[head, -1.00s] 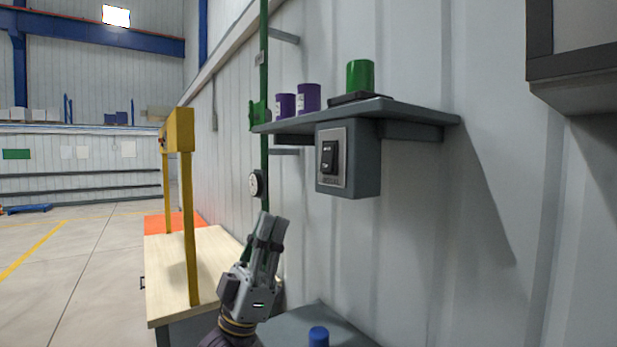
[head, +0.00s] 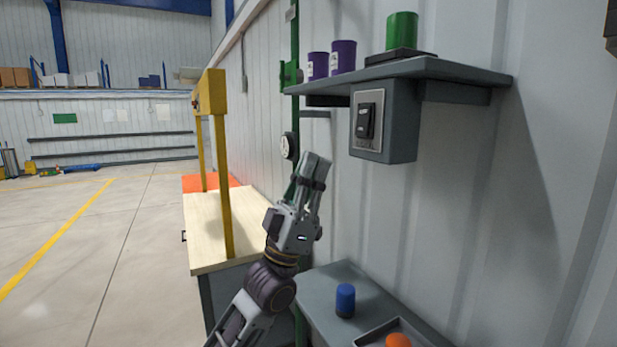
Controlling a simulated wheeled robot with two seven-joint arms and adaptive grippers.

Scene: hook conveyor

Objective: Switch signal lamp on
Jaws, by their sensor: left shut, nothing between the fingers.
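A black rocker switch (head: 366,120) sits on a silver plate on the front of a grey box (head: 398,125) under the wall shelf. A green cylinder (head: 401,32), which looks like the signal lamp, stands on a black base on top of the shelf; I see no clear glow in it. My left gripper (head: 318,156) is shut and empty, fingers pointing up, in front of the wall. In the picture it is left of and a little below the switch, apart from it. My right gripper is not in view.
The grey shelf (head: 470,79) juts out above the box and carries two purple cans (head: 343,57). Below is a grey table (head: 326,284) with a blue cylinder (head: 345,300) and an orange object (head: 398,341) in a tray. A wooden bench (head: 208,235) with a yellow frame (head: 222,170) stands left.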

